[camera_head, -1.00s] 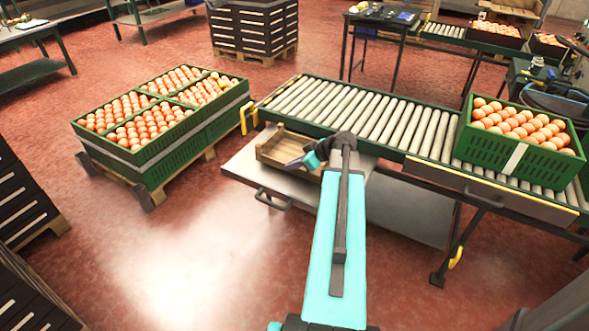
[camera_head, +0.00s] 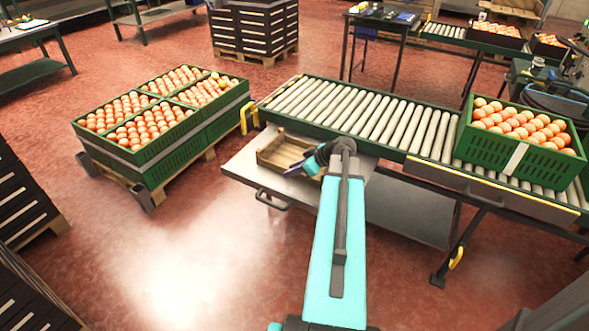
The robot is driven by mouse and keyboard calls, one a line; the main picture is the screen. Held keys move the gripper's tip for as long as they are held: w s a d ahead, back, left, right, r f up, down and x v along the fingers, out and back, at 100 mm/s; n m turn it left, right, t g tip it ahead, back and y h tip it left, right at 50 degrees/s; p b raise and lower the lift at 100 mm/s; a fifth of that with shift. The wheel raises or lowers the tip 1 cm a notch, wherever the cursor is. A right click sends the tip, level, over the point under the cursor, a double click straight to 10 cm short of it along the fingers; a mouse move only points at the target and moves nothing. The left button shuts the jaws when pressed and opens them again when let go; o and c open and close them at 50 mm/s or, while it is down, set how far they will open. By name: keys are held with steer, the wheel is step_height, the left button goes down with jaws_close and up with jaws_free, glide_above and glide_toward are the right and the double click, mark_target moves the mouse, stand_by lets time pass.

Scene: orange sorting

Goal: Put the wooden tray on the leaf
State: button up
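The wooden tray (camera_head: 270,154) is a shallow slatted box at the near left side of the roller conveyor. It appears to rest on, or sit just above, the grey metal leaf (camera_head: 241,166), which has a dark handle at its front edge. My gripper (camera_head: 294,169) is at the tray's front right side, with its dark fingers overlapping the tray in the picture. I cannot tell whether the fingers are closed on its wall. My arm hides the right part of the leaf.
The roller conveyor (camera_head: 345,107) runs behind the leaf, with a green crate of oranges (camera_head: 490,148) at its right. A pallet of green orange crates (camera_head: 170,155) stands to the left. The red floor (camera_head: 210,240) in front is clear.

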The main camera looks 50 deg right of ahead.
steer(key=shift+r, duration=0.1)
steer(key=v, duration=1.2)
steer(key=shift+p, duration=0.35)
stand_by(0.4)
